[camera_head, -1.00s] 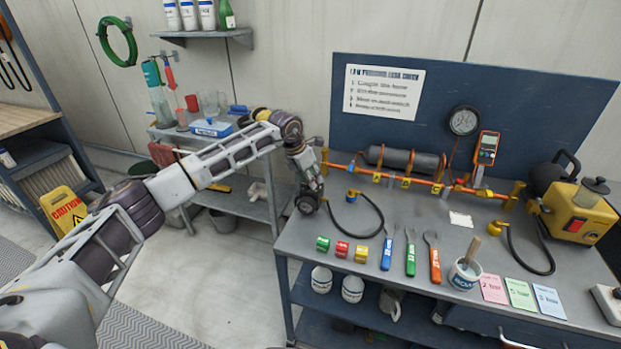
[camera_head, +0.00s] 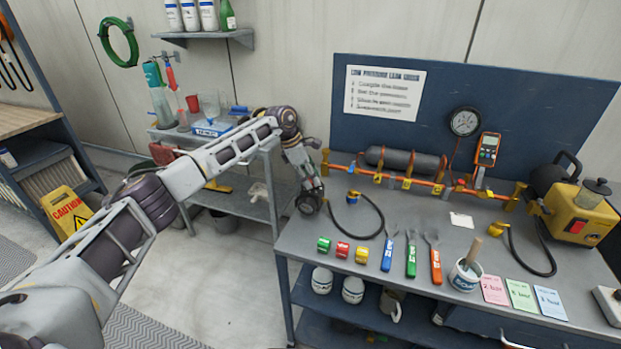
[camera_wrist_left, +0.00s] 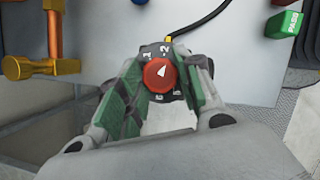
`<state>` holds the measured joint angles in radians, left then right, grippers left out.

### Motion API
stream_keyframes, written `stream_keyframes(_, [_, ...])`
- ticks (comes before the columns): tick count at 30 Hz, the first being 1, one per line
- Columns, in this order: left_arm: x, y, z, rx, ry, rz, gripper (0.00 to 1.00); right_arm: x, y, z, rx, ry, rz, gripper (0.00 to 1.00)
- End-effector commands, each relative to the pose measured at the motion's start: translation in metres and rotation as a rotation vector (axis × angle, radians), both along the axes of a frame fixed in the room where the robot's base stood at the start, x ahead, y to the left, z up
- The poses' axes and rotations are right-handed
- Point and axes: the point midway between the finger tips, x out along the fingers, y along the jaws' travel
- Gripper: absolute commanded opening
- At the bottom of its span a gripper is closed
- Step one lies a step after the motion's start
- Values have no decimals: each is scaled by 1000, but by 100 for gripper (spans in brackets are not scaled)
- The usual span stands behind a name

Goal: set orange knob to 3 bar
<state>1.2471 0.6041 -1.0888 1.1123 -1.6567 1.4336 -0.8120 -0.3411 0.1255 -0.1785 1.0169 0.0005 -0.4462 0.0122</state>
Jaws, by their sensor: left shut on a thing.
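The orange knob (camera_wrist_left: 160,74) looks red-orange in the left wrist view. It has a white arrow pointing up and slightly right, toward the 2 mark on the dark dial (camera_wrist_left: 164,48) around it. A 1 mark lies left of the 2; the lower marks are partly hidden. My left gripper (camera_wrist_left: 158,82) is shut on the knob, its green-padded fingers on either side. In the head view my left gripper (camera_head: 308,198) is at the bench's left edge, where it hides the knob. My right gripper is not in view.
The grey bench (camera_head: 340,285) carries an orange pipe rig (camera_head: 437,188), a round gauge (camera_head: 464,121), a black hose (camera_head: 377,215), several colored blocks and tools, and colored bar cards (camera_head: 520,295). A yellow pump (camera_head: 580,215) stands at right. Floor is open left of the bench.

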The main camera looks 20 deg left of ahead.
Motion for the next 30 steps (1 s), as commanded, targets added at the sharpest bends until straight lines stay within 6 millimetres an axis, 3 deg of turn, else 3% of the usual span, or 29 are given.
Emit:
stream_keyframes(16, [3,0,1,-1,-3,-305,11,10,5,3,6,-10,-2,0])
stream_keyframes(30, [4,1,1,1,-4,-383,11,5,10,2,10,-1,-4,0])
